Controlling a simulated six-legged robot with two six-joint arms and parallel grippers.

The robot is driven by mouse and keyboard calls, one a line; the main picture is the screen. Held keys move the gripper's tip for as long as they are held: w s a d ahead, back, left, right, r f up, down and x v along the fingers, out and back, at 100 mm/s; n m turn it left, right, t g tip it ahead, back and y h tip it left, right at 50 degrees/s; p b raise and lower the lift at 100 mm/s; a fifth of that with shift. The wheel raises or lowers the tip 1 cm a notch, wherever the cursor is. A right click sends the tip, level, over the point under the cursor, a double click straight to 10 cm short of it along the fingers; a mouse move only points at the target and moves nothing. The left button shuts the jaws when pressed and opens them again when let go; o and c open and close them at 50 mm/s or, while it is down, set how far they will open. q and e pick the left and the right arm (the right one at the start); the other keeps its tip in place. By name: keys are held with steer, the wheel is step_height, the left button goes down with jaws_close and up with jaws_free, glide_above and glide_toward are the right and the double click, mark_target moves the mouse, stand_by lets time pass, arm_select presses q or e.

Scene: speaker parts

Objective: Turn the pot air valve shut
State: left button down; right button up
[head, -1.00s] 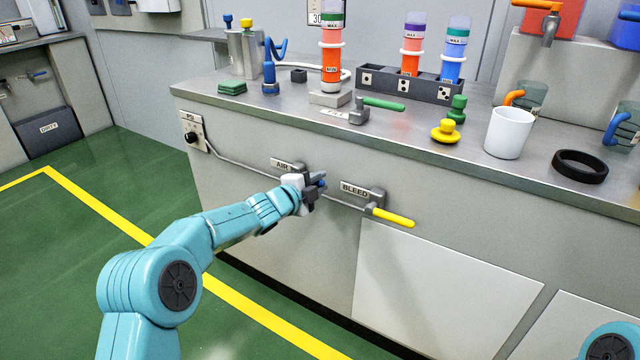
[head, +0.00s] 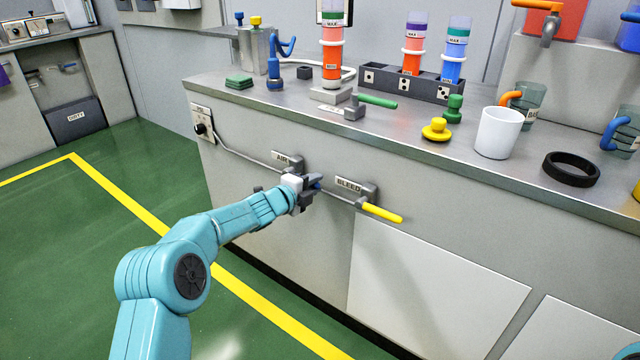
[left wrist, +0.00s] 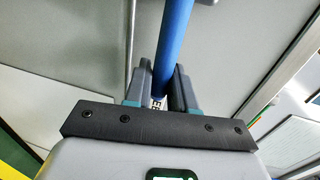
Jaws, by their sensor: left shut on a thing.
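The AIR valve sits on the cabinet front, under its AIR label (head: 283,158), with a grey body (head: 297,166) just right of the label. Its blue handle (head: 318,186) is mostly hidden by my left gripper (head: 309,190). In the left wrist view the blue handle (left wrist: 176,45) runs between the two grey fingers of the left gripper (left wrist: 163,85), which are shut on it. The handle's exact angle is hard to tell. My right gripper is out of view.
The BLEED valve's yellow handle (head: 382,213) sticks out close to the right of my left gripper. A thin pipe (head: 240,154) runs along the cabinet front. The worktop above holds a white mug (head: 498,134), a green-handled valve (head: 376,101) and tubes. The green floor (head: 60,215) is open at left.

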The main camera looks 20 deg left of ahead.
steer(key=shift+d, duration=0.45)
arm_select(q)
steer(key=c, duration=1.1)
jaws_free()
steer(key=shift+f, duration=0.1)
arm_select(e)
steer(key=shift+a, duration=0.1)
arm_select(q)
steer(key=shift+s, duration=0.1)
